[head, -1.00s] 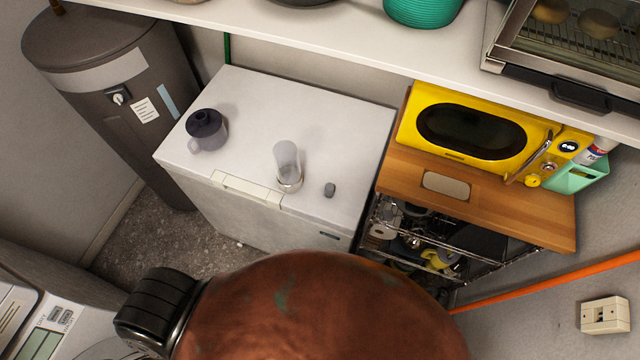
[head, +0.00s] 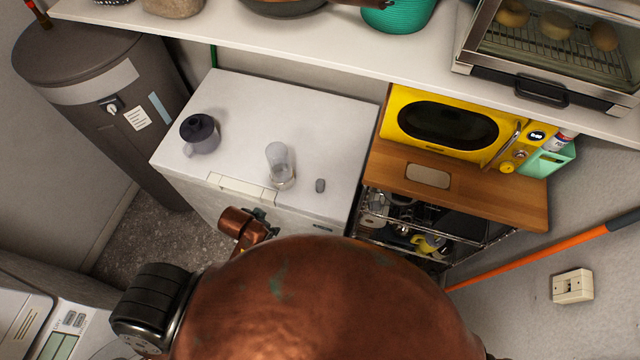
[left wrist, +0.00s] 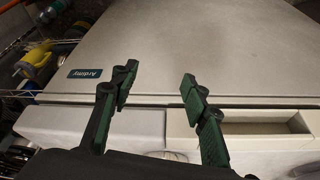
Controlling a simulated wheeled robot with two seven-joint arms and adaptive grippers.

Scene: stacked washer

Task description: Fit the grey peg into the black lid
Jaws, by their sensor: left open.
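The grey peg (head: 320,185) is a small cylinder standing on the white freezer's top, near its front right. The black lid (head: 197,126) sits on a pale jug (head: 205,146) toward the left of the same top. It looks dark with a round opening, though this is small in view. My left gripper (head: 265,220) is at the freezer's front edge, below and left of the peg, partly hidden by my own arm. In the left wrist view its fingers (left wrist: 158,88) are spread and empty over the freezer's front edge. Neither peg nor lid shows there. My right gripper is out of view.
The freezer handle (head: 242,189) is on the front edge. A shelf (head: 290,52) runs along the back. A yellow microwave (head: 440,120) stands at right. The freezer's back middle is clear.

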